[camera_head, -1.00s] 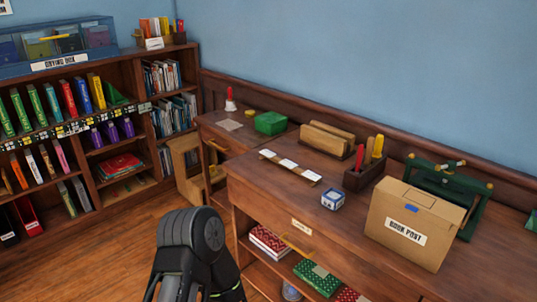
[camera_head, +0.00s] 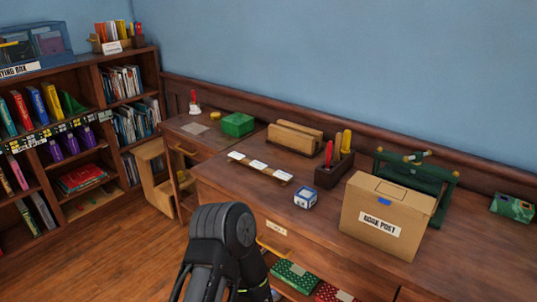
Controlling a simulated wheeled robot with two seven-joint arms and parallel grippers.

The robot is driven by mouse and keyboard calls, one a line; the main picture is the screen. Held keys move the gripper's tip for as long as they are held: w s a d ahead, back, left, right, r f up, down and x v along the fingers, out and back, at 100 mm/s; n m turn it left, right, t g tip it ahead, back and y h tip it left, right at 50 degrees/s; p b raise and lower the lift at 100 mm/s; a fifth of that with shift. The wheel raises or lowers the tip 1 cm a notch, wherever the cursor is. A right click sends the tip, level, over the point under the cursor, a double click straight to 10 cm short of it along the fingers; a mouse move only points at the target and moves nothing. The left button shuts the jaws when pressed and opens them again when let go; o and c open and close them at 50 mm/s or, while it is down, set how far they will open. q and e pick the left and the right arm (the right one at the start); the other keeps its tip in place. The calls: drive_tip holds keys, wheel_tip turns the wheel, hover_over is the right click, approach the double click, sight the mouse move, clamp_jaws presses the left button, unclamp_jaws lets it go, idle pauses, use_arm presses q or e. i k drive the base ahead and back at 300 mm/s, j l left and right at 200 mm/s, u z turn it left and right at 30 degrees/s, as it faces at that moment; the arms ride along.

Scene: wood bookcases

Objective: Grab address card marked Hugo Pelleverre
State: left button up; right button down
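Several small white cards stand in a row on a narrow wooden strip (camera_head: 259,168) on the desk, left of the middle. Their writing is too small to read, so I cannot tell which one is marked Hugo Pelleverre. Part of one of my arms (camera_head: 222,250) rises at the bottom centre, in front of the desk and below the cards. Neither gripper's fingers show in the head view.
A bookcase (camera_head: 75,150) stands at left. Open floor shows at lower left.

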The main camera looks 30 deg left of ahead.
sight(234, 154)
drive_tip(key=j+z, duration=0.4)
drive_tip(key=j, duration=0.4)
drive_tip(key=k+j+z, duration=0.1)
drive_tip(key=j+z, duration=0.3)
drive_tip(key=j, duration=0.4)
drive_tip(key=k+j, duration=0.1)
drive_tip(key=j, duration=0.95)
drive_tip(key=k+j+z, duration=0.1)
drive_tip(key=j, duration=0.45)
drive_tip(key=k+j, duration=0.15)
drive_tip(key=j, duration=0.4)
